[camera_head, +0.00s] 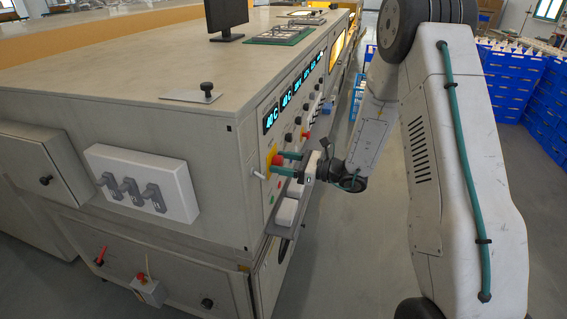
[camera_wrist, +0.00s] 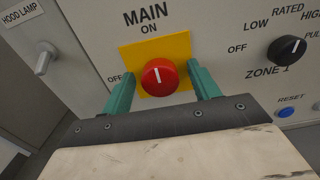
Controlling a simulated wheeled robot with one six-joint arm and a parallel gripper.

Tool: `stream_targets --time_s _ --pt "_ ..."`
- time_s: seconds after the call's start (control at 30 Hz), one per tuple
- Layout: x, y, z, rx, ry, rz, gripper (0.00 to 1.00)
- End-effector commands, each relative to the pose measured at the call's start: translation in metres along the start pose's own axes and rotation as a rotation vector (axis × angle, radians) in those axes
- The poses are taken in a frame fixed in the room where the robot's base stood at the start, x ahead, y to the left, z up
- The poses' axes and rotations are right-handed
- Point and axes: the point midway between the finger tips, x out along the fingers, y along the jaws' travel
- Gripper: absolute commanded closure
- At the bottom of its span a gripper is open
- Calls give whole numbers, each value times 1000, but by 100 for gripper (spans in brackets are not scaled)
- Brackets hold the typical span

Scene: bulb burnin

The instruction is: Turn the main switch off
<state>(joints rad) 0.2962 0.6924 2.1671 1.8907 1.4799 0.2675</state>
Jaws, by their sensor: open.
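The main switch is a red round knob (camera_wrist: 159,77) on a yellow plate (camera_wrist: 180,46) under the label MAIN. Its white mark points up towards ON; OFF is printed at the left. In the head view the red knob (camera_head: 278,160) shows on the side panel. My gripper (camera_wrist: 160,73) is open, with one green finger on each side of the knob. I cannot tell whether the fingers touch it. In the head view my gripper (camera_head: 281,164) reaches the panel from the right.
A black ZONE 1 knob (camera_wrist: 287,48) and a blue RESET button (camera_wrist: 286,112) are to the right. A HOOD LAMP toggle (camera_wrist: 45,58) is to the left. A shelf (camera_head: 286,215) juts out below my gripper. Open floor lies right of the cabinet.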

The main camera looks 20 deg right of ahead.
Motion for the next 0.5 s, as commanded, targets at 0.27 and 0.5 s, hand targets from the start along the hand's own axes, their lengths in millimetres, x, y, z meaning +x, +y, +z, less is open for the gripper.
stream_targets --time_s 0.27,0.5 --pt "0 0 0 0 0 0 59" --pt "0 0 0 -1 0 0 84"
